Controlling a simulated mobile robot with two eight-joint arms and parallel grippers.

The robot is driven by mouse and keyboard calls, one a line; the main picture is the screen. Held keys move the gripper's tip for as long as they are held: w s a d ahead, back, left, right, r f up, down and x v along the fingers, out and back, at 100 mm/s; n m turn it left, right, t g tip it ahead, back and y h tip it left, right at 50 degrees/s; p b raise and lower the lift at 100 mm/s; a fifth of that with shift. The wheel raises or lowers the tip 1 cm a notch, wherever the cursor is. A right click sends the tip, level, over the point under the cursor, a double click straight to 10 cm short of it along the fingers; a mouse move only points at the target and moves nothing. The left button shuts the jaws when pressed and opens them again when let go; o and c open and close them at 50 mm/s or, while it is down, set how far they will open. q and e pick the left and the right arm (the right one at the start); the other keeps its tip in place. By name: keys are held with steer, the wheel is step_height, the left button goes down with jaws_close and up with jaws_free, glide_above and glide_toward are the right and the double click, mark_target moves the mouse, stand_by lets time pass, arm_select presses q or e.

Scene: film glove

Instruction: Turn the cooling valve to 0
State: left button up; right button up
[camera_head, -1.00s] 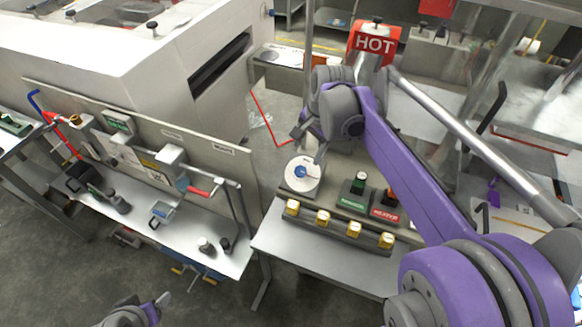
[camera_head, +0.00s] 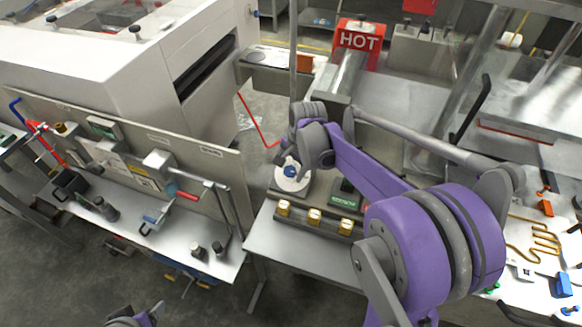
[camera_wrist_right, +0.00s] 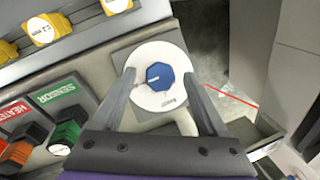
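The cooling valve is a blue faceted knob (camera_head: 291,171) with a white pointer line, on a round white dial plate (camera_head: 281,185) at the back left of the grey bench. In the right wrist view the knob (camera_wrist_right: 160,76) sits in the middle of its white dial (camera_wrist_right: 157,101). My right gripper (camera_wrist_right: 158,80) is open, with one finger on each side of the dial and a visible gap to the knob. In the head view the right gripper is above the dial, partly hidden by its own wrist. My left gripper (camera_head: 150,312) shows only partly at the bottom edge.
Yellow knobs (camera_head: 314,215) line the bench front. A green button box labelled SENSOR (camera_wrist_right: 58,97) and a red HEATER box (camera_wrist_right: 14,115) stand beside the dial. A side panel with a tool shelf (camera_head: 190,240) is at left. A red HOT sign (camera_head: 359,41) stands behind.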

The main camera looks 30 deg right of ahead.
jaws_close()
